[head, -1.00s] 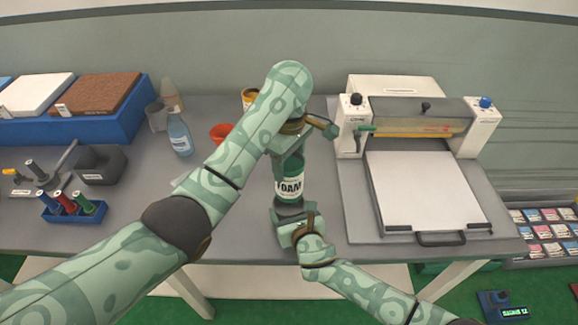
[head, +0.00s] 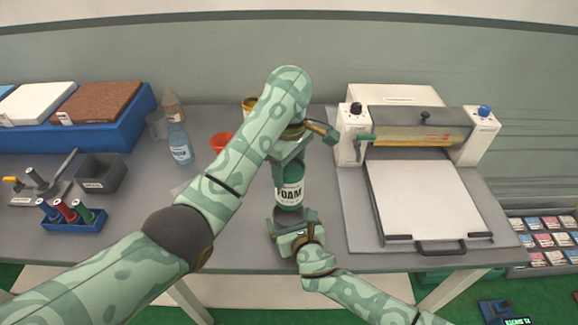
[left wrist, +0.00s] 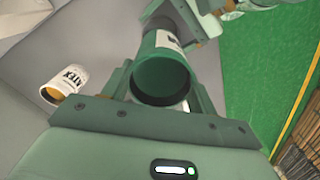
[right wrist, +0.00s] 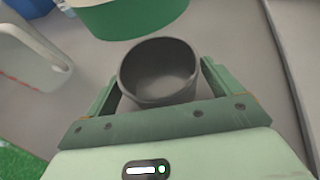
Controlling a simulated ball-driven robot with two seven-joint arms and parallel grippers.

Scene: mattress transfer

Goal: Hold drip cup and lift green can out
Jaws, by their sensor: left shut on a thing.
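The green can (head: 289,193), with a white label reading "OAM", is upright in my left gripper (head: 290,172). That gripper is shut on the can's upper part; the left wrist view shows the can's dark green end (left wrist: 160,78) between its fingers. The dark grey drip cup (right wrist: 158,72) is between the fingers of my right gripper (right wrist: 158,95), which look closed against its sides. The cup's open mouth shows an empty inside. The can's green base (right wrist: 130,15) shows above and beyond the cup, clear of its rim. In the head view the cup (head: 290,214) is just below the can.
A press with a white bed (head: 425,195) stands right of the grippers. A blue rack (head: 75,222) and a dark bin (head: 100,173) are at left on the grey table (head: 150,215).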

